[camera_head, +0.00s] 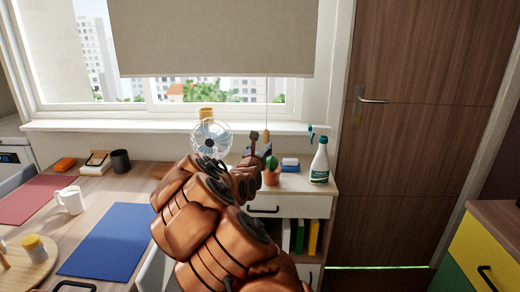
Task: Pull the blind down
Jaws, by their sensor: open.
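The beige roller blind (213,38) hangs over the upper part of the window, with its bottom edge level and the glass below it uncovered. A thin pull cord (267,100) hangs from its lower right part, down past the sill. A small tan pull (267,136) appears at the cord's end. My gripper (261,142) is open, right at the tan pull in the picture. My arm hides part of the gripper, and I cannot tell whether the fingers are around the pull or only beside it.
A fan (210,137) stands left of my gripper. A small potted cactus (271,170), a blue sponge (290,164) and a spray bottle (320,162) stand on the cabinet close to it. The desk (115,190) is at left, the door (415,140) at right.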

